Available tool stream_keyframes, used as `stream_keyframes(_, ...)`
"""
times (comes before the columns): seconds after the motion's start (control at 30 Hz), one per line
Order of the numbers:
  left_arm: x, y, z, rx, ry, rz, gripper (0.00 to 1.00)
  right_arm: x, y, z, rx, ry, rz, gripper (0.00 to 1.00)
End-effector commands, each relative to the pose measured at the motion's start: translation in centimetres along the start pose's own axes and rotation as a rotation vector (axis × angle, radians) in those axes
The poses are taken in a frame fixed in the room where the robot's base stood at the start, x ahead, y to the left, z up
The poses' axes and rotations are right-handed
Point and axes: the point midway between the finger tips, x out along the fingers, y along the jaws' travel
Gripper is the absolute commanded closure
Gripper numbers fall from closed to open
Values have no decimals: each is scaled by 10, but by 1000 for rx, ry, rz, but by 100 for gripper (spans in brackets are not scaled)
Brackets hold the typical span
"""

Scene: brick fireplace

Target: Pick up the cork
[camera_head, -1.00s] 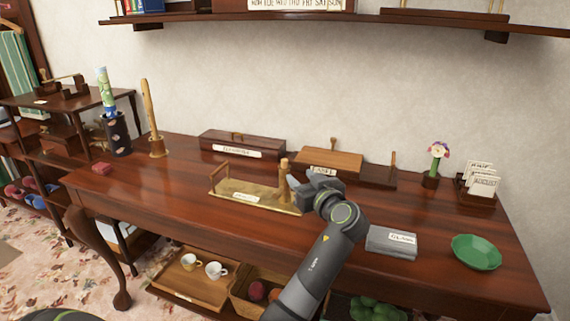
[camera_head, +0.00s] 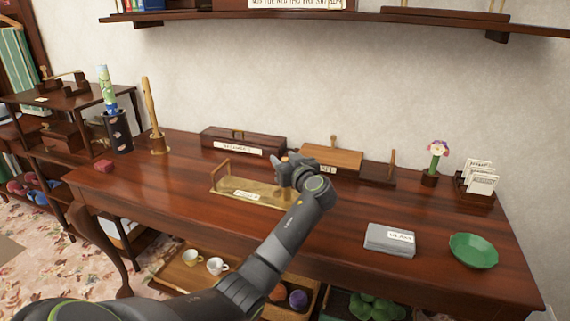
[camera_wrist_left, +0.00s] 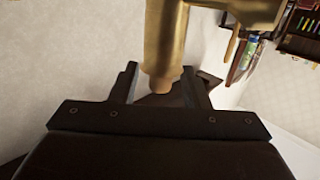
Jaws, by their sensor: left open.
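A brass tray (camera_head: 238,189) with a label and an upright handle at its left end lies on the wooden table (camera_head: 140,189). In the left wrist view, a gold-brown upright post (camera_wrist_left: 165,35) ends in a lighter rounded tip, probably the cork (camera_wrist_left: 161,84). My left gripper (camera_head: 284,166) is open at the tray's right end and hides the post in the head view. In the left wrist view the tip shows between the two fingers of my left gripper (camera_wrist_left: 165,88). Whether they touch it, I cannot tell. My right gripper is not in view.
Behind the gripper are a long wooden box (camera_head: 240,141) and a tan-topped block (camera_head: 331,157). A grey stack (camera_head: 385,240) and a green dish (camera_head: 473,251) lie to the right. A wooden stick (camera_head: 150,110) stands at left. The table's left front is clear.

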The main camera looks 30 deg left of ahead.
Motion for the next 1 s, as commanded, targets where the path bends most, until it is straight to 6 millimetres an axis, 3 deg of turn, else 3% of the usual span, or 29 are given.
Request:
stream_keyframes(0.1,0,0,0,0,0,0,59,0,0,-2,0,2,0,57)
stream_keyframes(0.43,-1,0,0,0,0,0,100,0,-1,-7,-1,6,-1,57)
stream_keyframes(0.77,-1,0,-3,-1,1,1,100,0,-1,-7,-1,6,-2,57)
stream_keyframes(1.0,-3,1,-43,-5,4,1,100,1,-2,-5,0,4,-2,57)
